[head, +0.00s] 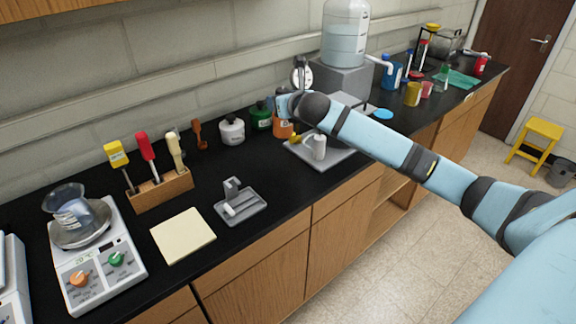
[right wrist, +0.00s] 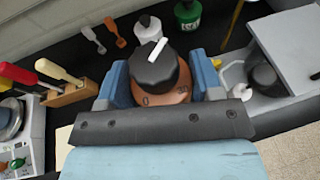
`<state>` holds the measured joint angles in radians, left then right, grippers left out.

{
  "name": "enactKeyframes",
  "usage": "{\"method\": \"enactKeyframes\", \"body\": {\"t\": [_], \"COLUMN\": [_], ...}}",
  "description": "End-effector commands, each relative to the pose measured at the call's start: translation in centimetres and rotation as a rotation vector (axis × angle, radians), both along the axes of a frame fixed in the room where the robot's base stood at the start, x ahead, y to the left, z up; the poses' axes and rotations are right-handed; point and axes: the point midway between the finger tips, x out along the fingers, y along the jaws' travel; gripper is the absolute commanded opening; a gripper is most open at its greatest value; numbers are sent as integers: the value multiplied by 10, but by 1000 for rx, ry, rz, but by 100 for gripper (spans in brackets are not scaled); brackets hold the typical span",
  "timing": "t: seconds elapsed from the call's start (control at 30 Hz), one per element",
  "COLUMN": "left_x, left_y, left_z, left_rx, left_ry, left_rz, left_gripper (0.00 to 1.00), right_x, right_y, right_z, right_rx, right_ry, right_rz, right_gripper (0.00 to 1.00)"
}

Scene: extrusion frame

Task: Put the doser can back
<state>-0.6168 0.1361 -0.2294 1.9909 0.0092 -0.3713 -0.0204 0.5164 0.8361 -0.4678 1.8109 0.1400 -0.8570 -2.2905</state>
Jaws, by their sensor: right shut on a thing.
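The doser can is orange with a black ridged lid bearing a white bar; it fills the middle of the right wrist view (right wrist: 178,96). In the head view its orange body (head: 283,129) shows below my right gripper (head: 287,106), near the back of the black counter. In the right wrist view the blue fingers (right wrist: 160,82) stand on either side of the can, shut on it. The can looks about upright. I cannot tell whether its base touches the counter. My left gripper is not in view.
A white jar (head: 231,131) and a green jar (head: 260,117) stand left of the can. A grey tray (head: 320,157) lies to its front right, below a water dispenser (head: 345,45). A wooden tool rack (head: 160,190) and a scale (head: 97,262) are farther left.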

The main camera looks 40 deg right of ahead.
Motion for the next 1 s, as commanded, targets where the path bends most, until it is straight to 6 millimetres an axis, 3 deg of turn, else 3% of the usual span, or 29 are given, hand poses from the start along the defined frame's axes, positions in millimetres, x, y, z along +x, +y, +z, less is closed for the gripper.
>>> {"method": "enactKeyframes", "body": {"t": [0.1, 0.4, 0.5, 0.77, 1.0], "left_x": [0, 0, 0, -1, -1], "left_y": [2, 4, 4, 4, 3], "left_z": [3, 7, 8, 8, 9], "left_rx": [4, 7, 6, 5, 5], "left_ry": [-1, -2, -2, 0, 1], "left_rz": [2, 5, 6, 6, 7], "left_gripper": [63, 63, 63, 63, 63], "right_x": [-1, -1, -1, -1, -1], "right_y": [1, 1, 1, 1, 1], "right_z": [-35, -112, -130, -150, -180], "right_rx": [4, 5, 2, 1, 1], "right_ry": [8, 5, 5, 3, 2], "right_rz": [-1, -1, -2, 0, 0], "right_gripper": [19, 19, 19, 19, 19]}}
